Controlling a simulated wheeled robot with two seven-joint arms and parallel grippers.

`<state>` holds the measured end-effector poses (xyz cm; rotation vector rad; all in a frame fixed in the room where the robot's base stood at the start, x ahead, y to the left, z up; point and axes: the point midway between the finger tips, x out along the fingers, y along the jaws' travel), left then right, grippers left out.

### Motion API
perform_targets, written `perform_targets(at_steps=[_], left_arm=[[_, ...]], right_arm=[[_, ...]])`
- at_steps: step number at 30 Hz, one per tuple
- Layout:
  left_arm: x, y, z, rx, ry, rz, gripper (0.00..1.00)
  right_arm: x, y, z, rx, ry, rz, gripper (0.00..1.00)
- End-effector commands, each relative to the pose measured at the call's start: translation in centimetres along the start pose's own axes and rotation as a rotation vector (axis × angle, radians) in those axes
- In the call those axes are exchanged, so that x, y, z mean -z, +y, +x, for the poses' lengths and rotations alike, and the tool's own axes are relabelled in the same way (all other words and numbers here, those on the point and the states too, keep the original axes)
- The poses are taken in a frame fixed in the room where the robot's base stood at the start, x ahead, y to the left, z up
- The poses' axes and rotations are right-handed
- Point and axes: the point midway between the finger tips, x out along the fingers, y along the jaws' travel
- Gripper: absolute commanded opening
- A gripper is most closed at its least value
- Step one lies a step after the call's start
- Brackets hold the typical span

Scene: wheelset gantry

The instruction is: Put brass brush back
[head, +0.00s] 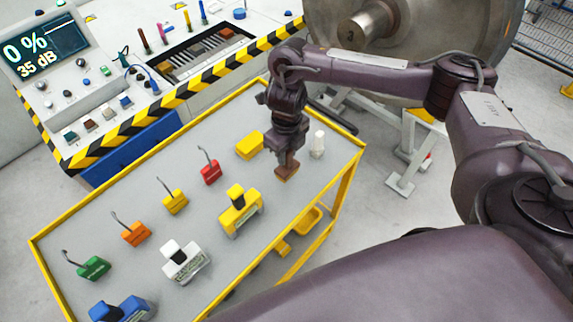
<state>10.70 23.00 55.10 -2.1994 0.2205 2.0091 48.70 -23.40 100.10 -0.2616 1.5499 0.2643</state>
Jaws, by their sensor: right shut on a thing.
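My right gripper (284,157) points down over the far right part of the grey cart top (140,199). It is shut on a small brown block with a darker underside, which looks like the brass brush (287,173). The jaws cover the upper part of the brush. I cannot tell whether the brush touches the cart top or hangs just above it. My left gripper is not in view.
A yellow block (249,145) and a white bottle (318,144) stand beside my gripper. Red (210,171), yellow (240,209), white (184,261) and other coloured tools spread leftward. A striped console (160,81) stands behind; a large metal wheel (440,45) is at back right.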

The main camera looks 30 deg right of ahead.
Motion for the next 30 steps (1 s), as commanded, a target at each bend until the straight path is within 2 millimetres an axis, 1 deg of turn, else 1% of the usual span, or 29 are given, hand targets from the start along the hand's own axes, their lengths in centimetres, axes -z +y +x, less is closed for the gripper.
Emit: perform_targets(at_steps=[1, 6, 12, 15, 21, 24, 25, 29, 30], left_arm=[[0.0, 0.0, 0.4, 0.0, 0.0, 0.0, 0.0], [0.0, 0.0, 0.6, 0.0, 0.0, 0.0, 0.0], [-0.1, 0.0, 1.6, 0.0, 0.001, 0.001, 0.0], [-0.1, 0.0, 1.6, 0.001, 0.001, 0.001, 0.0], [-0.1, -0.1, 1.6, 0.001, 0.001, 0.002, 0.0], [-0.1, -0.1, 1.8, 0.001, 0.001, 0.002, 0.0], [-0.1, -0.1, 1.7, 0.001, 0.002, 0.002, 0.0], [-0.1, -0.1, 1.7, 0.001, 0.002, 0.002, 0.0], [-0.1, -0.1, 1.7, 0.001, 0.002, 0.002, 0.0]], right_arm=[[0.0, 0.1, 0.9, -0.002, 0.0, 0.0, 0.0], [-0.1, 0.0, 2.0, 0.0, -0.001, 0.0, 0.0], [0.0, 0.1, 4.8, -0.002, 0.0, 0.001, 0.0], [0.0, 0.0, 5.2, -0.001, -0.001, 0.0, 0.0], [-0.1, 0.0, 5.1, 0.001, -0.003, -0.001, 0.0], [-0.1, 0.0, 5.4, 0.0, -0.002, 0.0, 0.0], [-0.1, 0.0, 5.3, 0.001, -0.002, 0.0, 0.28], [0.0, 0.0, 5.3, 0.0, -0.002, 0.0, 0.45], [0.0, 0.0, 5.3, 0.0, -0.002, 0.0, 0.47]])
